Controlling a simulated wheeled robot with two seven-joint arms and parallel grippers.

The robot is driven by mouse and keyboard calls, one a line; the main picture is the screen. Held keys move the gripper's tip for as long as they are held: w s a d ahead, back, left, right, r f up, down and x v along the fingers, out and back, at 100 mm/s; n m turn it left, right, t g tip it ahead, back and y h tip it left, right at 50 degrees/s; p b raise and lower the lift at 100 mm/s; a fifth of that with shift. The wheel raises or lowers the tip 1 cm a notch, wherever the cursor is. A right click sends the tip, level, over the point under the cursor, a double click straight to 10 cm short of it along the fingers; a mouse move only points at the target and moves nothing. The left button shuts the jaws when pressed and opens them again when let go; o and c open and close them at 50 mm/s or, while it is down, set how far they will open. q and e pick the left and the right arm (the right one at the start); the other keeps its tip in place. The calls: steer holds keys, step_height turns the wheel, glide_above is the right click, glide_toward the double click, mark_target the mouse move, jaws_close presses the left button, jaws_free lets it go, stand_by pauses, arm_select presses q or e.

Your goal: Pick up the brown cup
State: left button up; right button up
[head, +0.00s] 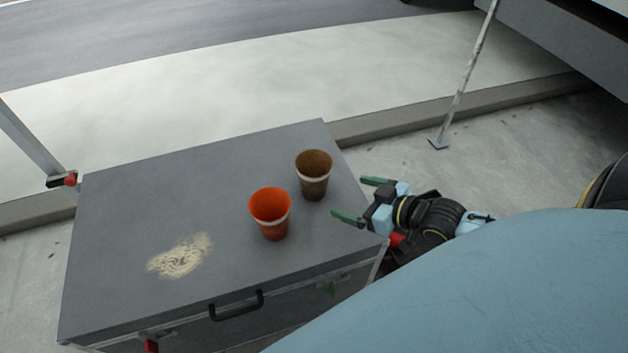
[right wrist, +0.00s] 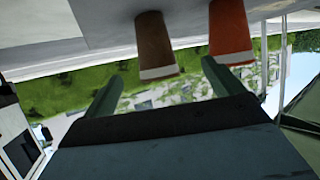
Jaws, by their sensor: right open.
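The brown cup (head: 313,176) stands upright on the grey case near its right edge. It also shows in the right wrist view (right wrist: 155,45), inverted there, between and beyond the fingertips. An orange cup (head: 270,215) stands to its left and nearer to me; it also shows in the right wrist view (right wrist: 230,32). My right gripper (head: 355,199) is open and empty, at the case's right edge. Its green fingers point left, to the right of the brown cup and apart from it. My left gripper is in neither view.
The grey case (head: 130,220) has a pale worn patch (head: 181,256) on its top and a black handle (head: 237,305) on its front. The left part of the top is clear. A thin pole (head: 464,80) stands on the ground behind, at right.

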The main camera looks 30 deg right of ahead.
steer(key=d+r+t, duration=0.1)
steer(key=r, duration=0.1)
steer(key=b, duration=0.3)
glide_toward(303, 167)
steer(key=shift+y, duration=0.3)
steer(key=b+x, duration=0.2)
steer(key=x, duration=0.3)
steer(key=shift+w+f, duration=0.2)
steer(key=shift+w, duration=0.05)
steer(key=shift+w+a, duration=0.15)
steer(key=shift+w, duration=0.15)
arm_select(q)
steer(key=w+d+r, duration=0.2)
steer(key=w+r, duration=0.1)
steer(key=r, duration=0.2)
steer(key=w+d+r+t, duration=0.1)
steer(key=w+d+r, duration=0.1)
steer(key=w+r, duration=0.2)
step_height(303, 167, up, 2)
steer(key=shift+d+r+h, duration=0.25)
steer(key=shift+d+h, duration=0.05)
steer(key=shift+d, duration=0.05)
arm_select(e)
steer(key=shift+c, duration=0.4)
steer(key=c, duration=0.9)
